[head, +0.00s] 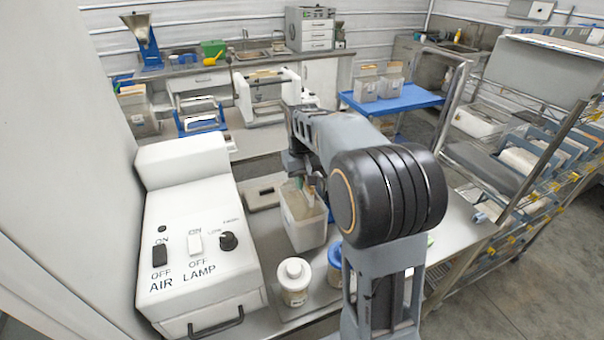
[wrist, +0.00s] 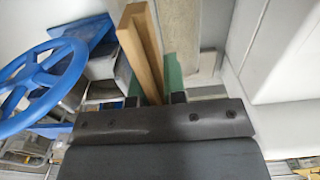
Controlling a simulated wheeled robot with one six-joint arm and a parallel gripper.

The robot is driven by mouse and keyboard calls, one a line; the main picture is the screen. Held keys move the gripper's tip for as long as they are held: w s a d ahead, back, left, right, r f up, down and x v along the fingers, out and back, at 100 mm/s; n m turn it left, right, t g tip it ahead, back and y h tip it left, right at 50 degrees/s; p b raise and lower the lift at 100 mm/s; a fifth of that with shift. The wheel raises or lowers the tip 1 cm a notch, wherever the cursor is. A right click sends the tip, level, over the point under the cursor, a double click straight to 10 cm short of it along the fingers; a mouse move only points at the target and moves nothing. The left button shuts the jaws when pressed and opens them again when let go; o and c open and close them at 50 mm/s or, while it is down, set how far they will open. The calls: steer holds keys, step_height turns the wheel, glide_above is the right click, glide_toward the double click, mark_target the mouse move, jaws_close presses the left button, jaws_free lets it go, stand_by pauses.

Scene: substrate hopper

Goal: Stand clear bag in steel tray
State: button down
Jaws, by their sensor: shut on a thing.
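My gripper (head: 305,182) points down over an open, pale translucent tub (head: 304,228) on the steel bench in the head view. In the wrist view my gripper (wrist: 153,92) is shut on a long tan, wood-like piece (wrist: 140,45) between green pads. The lower end of this piece is hard to make out in the head view. I cannot pick out a clear bag for certain; pale bag-like packs (head: 520,160) stand in the rack at the right. I cannot identify the steel tray for certain.
A white box with AIR and LAMP switches (head: 195,240) stands left of the tub. A white-lidded jar (head: 294,282) and a blue-lidded jar (head: 335,262) stand in front. A blue cart (head: 405,100) holds tubs behind. My arm hides part of the bench.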

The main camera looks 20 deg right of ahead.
mark_target(303, 206)
steer(key=shift+f, duration=1.65)
steer(key=c, duration=1.2)
jaws_free()
steer(key=shift+f, duration=0.1)
